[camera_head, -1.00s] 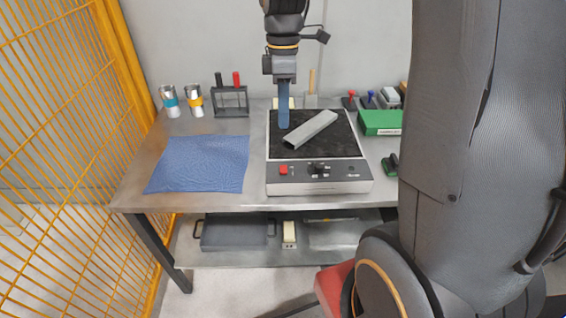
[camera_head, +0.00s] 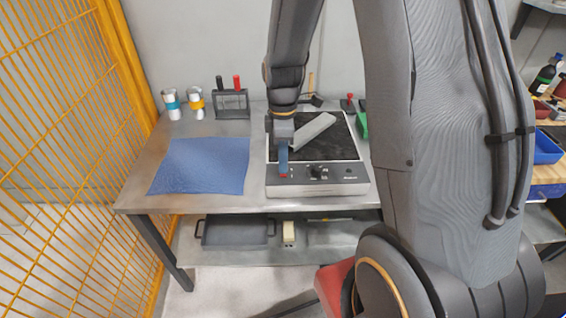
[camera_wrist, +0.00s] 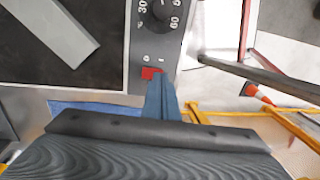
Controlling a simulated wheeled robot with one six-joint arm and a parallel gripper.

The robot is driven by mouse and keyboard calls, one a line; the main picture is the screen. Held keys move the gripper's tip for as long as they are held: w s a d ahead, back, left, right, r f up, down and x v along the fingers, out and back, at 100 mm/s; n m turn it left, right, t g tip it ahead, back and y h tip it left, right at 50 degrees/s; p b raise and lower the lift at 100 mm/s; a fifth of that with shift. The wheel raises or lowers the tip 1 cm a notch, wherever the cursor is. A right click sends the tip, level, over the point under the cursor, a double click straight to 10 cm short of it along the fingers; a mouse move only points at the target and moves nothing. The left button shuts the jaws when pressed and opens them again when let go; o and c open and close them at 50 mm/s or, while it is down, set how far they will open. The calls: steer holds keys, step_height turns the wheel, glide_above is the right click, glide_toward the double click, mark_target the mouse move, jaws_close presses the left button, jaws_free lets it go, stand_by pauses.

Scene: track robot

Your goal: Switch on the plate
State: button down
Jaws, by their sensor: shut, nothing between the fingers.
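The plate (camera_head: 345,186) is a flat device with a black top and a grey front panel, standing on the metal table. Its red switch (camera_wrist: 150,73) shows in the wrist view beside a dial (camera_wrist: 163,12) with numbers. My gripper (camera_head: 283,173) is shut and empty, its blue fingers pointing down at the front panel's left end. In the wrist view the fingertips (camera_wrist: 160,77) overlap the edge of the red switch; I cannot tell whether they touch it. In the head view the fingers hide most of the switch. A grey metal bar (camera_head: 313,131) lies on the black top.
A blue cloth (camera_head: 200,166) lies left of the plate. Two cups (camera_head: 171,104) and a rack with black and red handles (camera_head: 232,102) stand behind it. A yellow mesh fence (camera_head: 60,150) borders the left. A tray (camera_head: 235,232) sits on the lower shelf.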

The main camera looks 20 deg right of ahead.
steer(key=shift+s+f, duration=0.1)
steer(key=shift+f, duration=0.45)
steer(key=shift+s+f, duration=0.1)
steer(key=shift+f, duration=0.1)
steer(key=shift+w+d+r, duration=0.15)
steer(key=shift+w+d, duration=0.1)
steer(key=shift+w, duration=0.6)
steer(key=shift+r, duration=0.15)
